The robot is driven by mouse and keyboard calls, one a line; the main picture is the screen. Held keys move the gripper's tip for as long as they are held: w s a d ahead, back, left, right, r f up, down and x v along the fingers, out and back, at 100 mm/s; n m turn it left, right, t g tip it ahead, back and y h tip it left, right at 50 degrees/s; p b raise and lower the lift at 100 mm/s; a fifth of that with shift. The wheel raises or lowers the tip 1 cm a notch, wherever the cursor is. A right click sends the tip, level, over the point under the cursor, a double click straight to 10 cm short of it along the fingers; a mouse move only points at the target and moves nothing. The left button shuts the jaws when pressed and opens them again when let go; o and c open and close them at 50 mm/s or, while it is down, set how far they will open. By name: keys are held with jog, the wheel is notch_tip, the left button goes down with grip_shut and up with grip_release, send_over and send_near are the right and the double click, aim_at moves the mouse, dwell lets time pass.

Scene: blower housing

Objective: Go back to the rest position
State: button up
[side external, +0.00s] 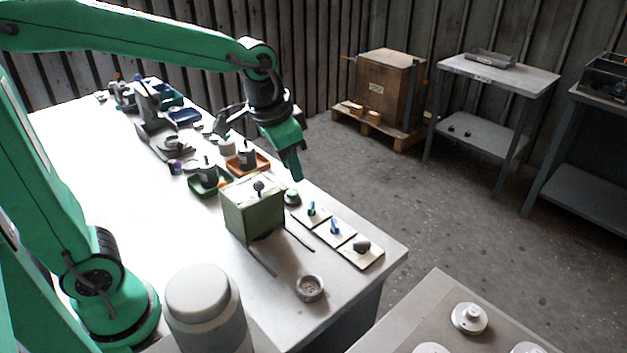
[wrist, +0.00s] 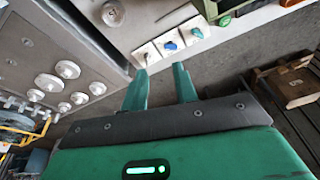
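My gripper (side external: 291,166) is a green parallel gripper held in the air above the far right side of the white table, beyond the green box (side external: 252,208). In the wrist view its two green fingers (wrist: 161,88) stand apart with nothing between them. The green box has a dark knob on top and stands upright on the table. Three small white plates (side external: 335,232) lie in a row near the table's right edge, with a teal, a blue and a dark piece on them. They also show beyond the fingertips in the wrist view (wrist: 172,46).
A small round cup (side external: 309,288) stands near the front edge. Orange (side external: 262,161) and green (side external: 225,187) trays hold dark cylinders behind the box. A large grey cylinder (side external: 205,310) stands in front. A second table (side external: 415,325) carries round metal parts.

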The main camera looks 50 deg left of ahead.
jog(key=s+a+r+n+t, duration=0.1)
jog(key=s+a+n+t, duration=0.1)
jog(key=s, duration=1)
jog(key=shift+s+a+r+n+t, duration=0.35)
jog(key=shift+a+n, duration=0.25)
jog(key=shift+a, duration=0.55)
